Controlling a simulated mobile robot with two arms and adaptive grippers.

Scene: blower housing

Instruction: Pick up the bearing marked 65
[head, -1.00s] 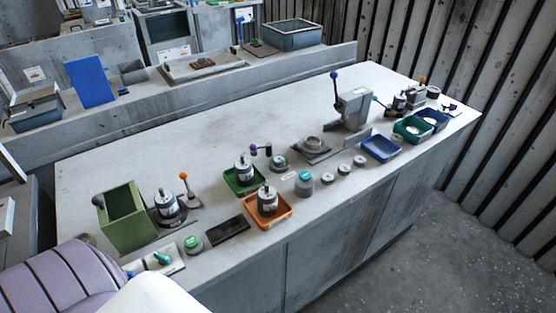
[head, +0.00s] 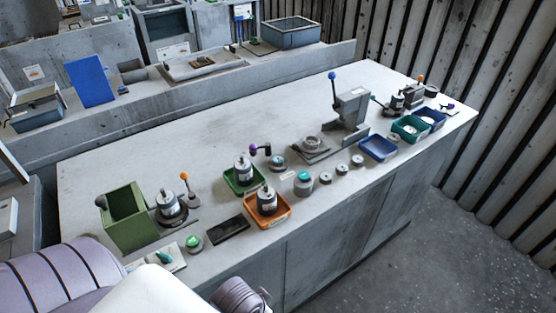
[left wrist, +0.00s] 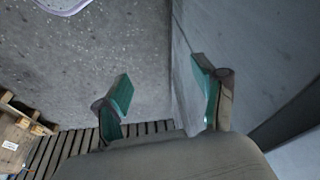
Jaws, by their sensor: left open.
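Several small round bearings stand in a row near the front edge of the bench, among them a left one (head: 325,178), a middle one (head: 341,168) and a right one (head: 357,160). Their markings are too small to read, so I cannot tell which is marked 65. My left gripper (left wrist: 163,90) is open and empty in the left wrist view, with its teal-padded fingers apart over the floor beside a grey vertical panel. Its fingers do not show in the head view. My right gripper is not in view.
The bench (head: 120,170) carries an orange tray (head: 287,213), a green tray (head: 233,187), a blue tray (head: 378,149), a dark green bin (head: 127,218) and a press (head: 349,110) with a blue-knobbed lever. The back of the bench is mostly clear. Slatted walls stand at the right.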

